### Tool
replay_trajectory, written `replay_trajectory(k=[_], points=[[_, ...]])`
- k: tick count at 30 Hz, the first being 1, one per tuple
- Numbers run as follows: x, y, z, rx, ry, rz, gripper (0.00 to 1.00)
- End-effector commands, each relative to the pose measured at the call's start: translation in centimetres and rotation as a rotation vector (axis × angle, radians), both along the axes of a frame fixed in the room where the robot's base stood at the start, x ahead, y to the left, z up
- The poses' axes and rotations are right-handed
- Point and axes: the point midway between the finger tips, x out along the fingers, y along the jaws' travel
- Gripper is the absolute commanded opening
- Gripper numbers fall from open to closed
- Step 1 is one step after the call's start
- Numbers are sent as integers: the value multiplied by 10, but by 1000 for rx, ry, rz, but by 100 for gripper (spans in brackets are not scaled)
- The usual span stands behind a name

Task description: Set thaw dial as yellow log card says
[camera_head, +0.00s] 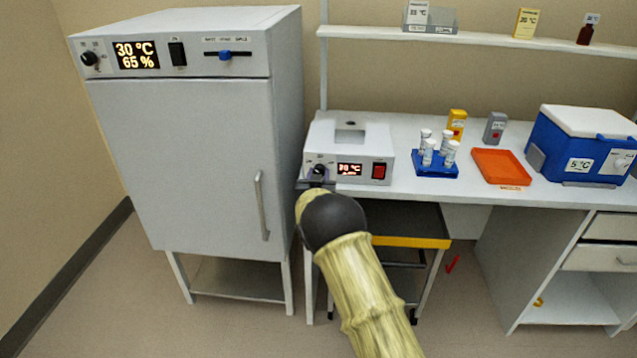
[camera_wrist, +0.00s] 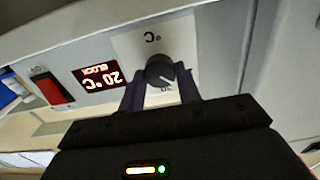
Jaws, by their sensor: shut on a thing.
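The thaw block (camera_head: 349,150) is a white box on the bench, with a lit display (camera_head: 350,168) and a red switch (camera_head: 379,171). My gripper (camera_head: 316,183) is at the left of its front panel. In the wrist view, my gripper (camera_wrist: 161,94) is shut on the dark round thaw dial (camera_wrist: 160,71), one finger on each side. The panel appears upside down there; its display (camera_wrist: 101,78) seems to read 20 °C with BLOCK. The yellow log card (camera_head: 526,22) stands on the wall shelf; its small figure looks like 20 or 30 °C.
A grey incubator (camera_head: 180,150) reading 30 °C and 65 % stands close at left. On the bench are a blue tube rack (camera_head: 436,170), an orange tray (camera_head: 500,167) and a blue cooler (camera_head: 584,150). A yellow-edged cart (camera_head: 411,242) is below.

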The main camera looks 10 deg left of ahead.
Motion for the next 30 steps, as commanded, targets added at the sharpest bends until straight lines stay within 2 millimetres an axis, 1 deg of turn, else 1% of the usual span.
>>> replay_trajectory(k=[1, 18, 24, 30], points=[[0, -1, -5, 45, -3, 0, 11], [0, -2, -4, 566, -4, -1, 11], [0, -1, -3, 691, -2, 0, 11], [0, -1, -1, 759, -1, -1, 11]])
